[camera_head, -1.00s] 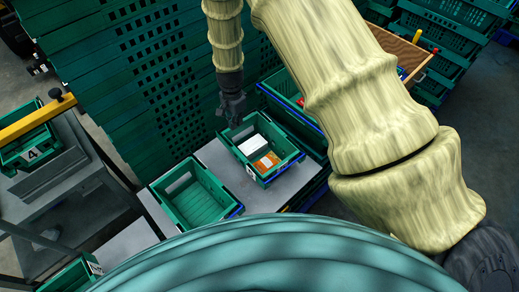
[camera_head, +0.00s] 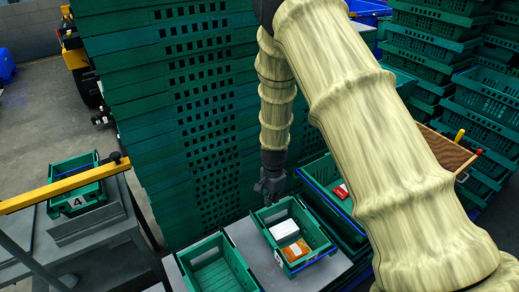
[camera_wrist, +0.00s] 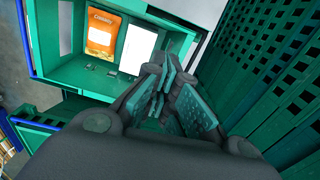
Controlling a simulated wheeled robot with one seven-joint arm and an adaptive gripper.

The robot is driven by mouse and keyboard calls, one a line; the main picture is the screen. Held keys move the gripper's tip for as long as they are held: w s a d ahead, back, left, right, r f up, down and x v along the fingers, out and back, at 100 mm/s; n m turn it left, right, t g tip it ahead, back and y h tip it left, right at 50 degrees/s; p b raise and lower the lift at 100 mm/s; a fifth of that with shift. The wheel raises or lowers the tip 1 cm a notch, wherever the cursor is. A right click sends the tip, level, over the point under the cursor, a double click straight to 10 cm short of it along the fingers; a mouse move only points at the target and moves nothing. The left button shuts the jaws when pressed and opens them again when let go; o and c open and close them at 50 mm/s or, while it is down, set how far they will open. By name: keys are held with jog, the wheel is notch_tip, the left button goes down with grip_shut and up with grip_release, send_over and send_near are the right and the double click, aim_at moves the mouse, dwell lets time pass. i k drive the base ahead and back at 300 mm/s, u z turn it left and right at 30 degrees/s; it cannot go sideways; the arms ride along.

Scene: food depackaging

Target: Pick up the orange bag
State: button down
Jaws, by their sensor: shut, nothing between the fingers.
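The orange bag (camera_head: 296,250) lies in the front part of a green crate (camera_head: 262,216) on the grey table. It also shows in the wrist view (camera_wrist: 103,35), at the upper left, with printing on its face. A white package (camera_head: 284,231) lies beside it in the same crate. My gripper (camera_head: 268,192) hangs down just behind the crate's back edge, apart from the bag. In the wrist view my fingers (camera_wrist: 164,92) are together and empty, with the crate beyond them.
An empty green crate (camera_head: 216,268) stands left of the bag's crate. A tall wall of stacked green crates (camera_head: 165,120) rises close behind my gripper. Another crate with a red item (camera_head: 341,191) is at the right. A yellow bar (camera_head: 70,184) crosses at the left.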

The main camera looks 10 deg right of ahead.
aim_at(294, 251)
jog(key=k, duration=1)
